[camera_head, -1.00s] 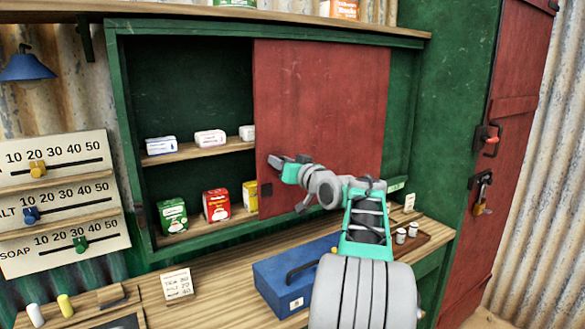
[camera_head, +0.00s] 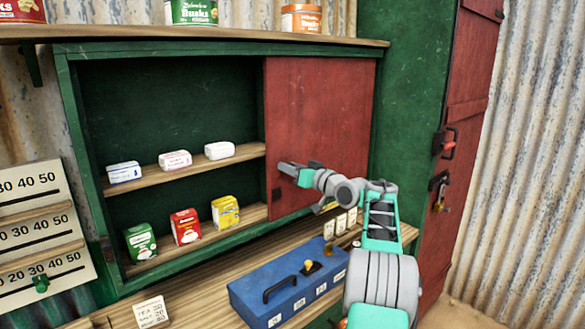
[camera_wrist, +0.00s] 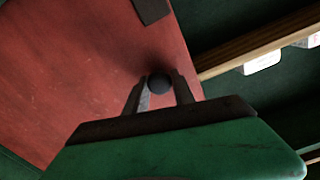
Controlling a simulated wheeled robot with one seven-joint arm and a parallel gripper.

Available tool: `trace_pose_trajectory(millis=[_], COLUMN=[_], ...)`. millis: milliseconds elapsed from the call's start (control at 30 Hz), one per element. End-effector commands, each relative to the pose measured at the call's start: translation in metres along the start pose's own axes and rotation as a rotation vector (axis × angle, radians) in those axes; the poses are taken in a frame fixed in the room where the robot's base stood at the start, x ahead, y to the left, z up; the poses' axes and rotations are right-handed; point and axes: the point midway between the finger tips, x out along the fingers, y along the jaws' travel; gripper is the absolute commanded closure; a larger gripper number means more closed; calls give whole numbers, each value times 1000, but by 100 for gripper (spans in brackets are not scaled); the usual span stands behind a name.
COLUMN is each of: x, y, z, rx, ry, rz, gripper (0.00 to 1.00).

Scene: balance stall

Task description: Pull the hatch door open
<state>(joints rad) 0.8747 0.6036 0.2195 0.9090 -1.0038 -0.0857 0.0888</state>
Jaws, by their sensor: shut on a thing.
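The hatch door (camera_head: 320,120) is a red sliding panel in a green cabinet frame (camera_head: 92,200). It covers the right part of the cabinet and reaches the right side of the frame; the left and middle stand open. My gripper (camera_head: 284,167) is at the door's left edge, around mid-height. In the wrist view my gripper (camera_wrist: 160,92) has its two fingers closed around a dark round knob (camera_wrist: 158,83) on the red door (camera_wrist: 90,70). The knob is hidden by the gripper in the head view.
White packets (camera_head: 175,160) stand on the upper shelf, and green, red (camera_head: 185,226) and yellow boxes on the lower one. A blue toolbox (camera_head: 285,288) sits on the counter below my arm. A red door with a padlock (camera_head: 440,200) is at the right.

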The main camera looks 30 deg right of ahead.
Motion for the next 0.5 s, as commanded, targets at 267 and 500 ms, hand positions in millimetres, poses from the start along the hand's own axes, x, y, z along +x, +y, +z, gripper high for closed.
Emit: trace_pose_trajectory(millis=[267,500], x=[-1,-3], y=[1,3], z=[-3,-2], rx=[-3,-1], ry=[4,4], rz=[1,5], gripper=[55,48])
